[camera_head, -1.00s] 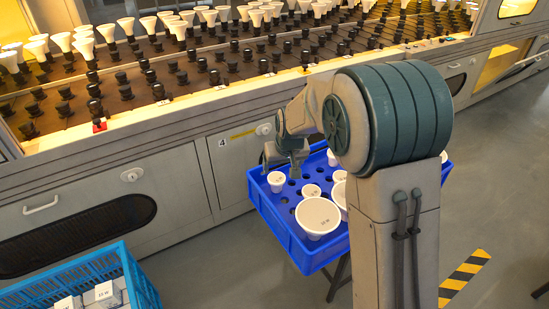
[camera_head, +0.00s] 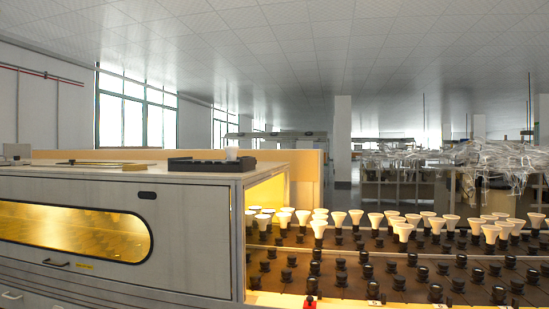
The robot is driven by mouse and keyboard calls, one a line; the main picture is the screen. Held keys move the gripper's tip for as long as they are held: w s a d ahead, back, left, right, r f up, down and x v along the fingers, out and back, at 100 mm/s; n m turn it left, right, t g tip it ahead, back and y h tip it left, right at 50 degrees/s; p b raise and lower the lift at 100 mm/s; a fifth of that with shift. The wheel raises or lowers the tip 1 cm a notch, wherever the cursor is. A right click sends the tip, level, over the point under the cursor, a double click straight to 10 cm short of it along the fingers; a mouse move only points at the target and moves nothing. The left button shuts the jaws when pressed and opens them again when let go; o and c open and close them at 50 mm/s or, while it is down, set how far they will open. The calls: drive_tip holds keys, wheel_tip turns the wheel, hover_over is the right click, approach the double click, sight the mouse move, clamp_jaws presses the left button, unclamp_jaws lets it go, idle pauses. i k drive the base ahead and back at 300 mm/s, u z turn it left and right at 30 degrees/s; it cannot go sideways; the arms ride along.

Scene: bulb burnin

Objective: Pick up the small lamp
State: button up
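My gripper and arm are out of the picture. The blue crate with the loose lamps is also out of view. Several white cone-shaped lamps (camera_head: 404,231) stand upright in sockets on the burn-in rack. A small white item (camera_head: 232,153), perhaps a small lamp, stands on a black tray (camera_head: 205,165) on top of the grey cabinet. It is too small to tell for sure.
The grey cabinet (camera_head: 120,205) with a lit yellow window fills the left. The rack bed (camera_head: 335,290) with rows of black, mostly empty sockets (camera_head: 435,292) lies at lower right. Shelves with plastic-wrapped goods (camera_head: 490,160) stand in the far hall.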

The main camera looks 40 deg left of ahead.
sight(231, 151)
drive_tip(key=u, duration=1.9)
